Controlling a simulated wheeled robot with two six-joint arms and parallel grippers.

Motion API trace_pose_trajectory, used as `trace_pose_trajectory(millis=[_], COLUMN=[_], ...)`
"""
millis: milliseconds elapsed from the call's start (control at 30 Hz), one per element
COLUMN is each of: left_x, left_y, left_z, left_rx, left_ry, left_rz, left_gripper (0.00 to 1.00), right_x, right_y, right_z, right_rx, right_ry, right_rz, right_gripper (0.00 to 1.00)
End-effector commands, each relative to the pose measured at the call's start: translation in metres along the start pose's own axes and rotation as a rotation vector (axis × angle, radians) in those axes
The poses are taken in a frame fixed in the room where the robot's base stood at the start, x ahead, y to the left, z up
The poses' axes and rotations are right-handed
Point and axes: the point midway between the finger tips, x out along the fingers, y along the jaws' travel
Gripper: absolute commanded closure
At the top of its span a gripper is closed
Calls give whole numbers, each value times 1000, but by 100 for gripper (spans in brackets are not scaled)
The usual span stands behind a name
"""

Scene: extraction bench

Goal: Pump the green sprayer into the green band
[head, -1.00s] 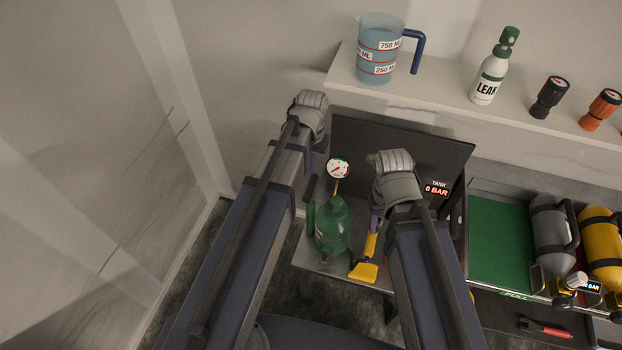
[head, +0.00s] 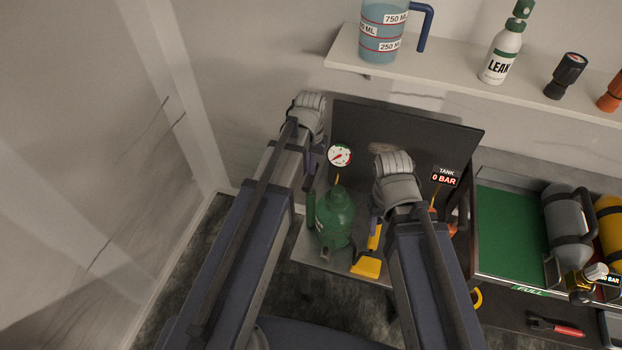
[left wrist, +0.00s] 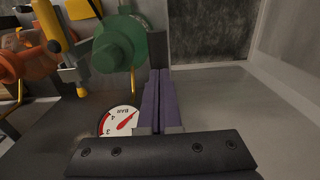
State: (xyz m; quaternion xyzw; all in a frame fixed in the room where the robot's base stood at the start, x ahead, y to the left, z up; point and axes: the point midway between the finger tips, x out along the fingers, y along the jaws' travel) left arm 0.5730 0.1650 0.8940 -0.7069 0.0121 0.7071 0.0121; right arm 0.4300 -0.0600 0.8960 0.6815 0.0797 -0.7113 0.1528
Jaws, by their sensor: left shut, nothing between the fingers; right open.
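The green sprayer (head: 335,218) stands upright on the bench, with a round white gauge (head: 340,155) on a brass stem. The gauge also shows in the left wrist view (left wrist: 120,121); it has red marks and a red needle, and the exact reading is hard to tell. My left gripper (head: 309,182) is at the sprayer's left side. In the left wrist view, its purple fingers (left wrist: 160,72) are shut and empty, with their tips close to a dark green upright part of the sprayer. My right gripper (head: 375,224) is open, right of the sprayer, mostly hidden by its arm.
An orange sprayer (left wrist: 25,62) stands beyond. A dark panel (head: 350,120) backs the bench, with a "TANK 0 BAR" display (head: 446,177). A shelf (head: 440,75) holds a jug (head: 381,38) and a leak spray bottle (head: 501,55).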

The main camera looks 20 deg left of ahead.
Motion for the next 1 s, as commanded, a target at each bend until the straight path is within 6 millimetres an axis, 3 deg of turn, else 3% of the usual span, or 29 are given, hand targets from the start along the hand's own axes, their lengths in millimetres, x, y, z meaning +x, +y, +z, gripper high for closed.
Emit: trace_pose_trajectory(millis=[467, 1000], left_x=[6, 47], left_y=[0, 0], left_z=[0, 0], left_rx=[0, 0], left_ry=[0, 0], left_rz=[0, 0], left_gripper=[100, 100], right_x=[6, 47], right_y=[-1, -4], right_z=[0, -3], right_rx=[0, 0], right_ry=[0, 0], right_rz=[0, 0], right_gripper=[50, 50])
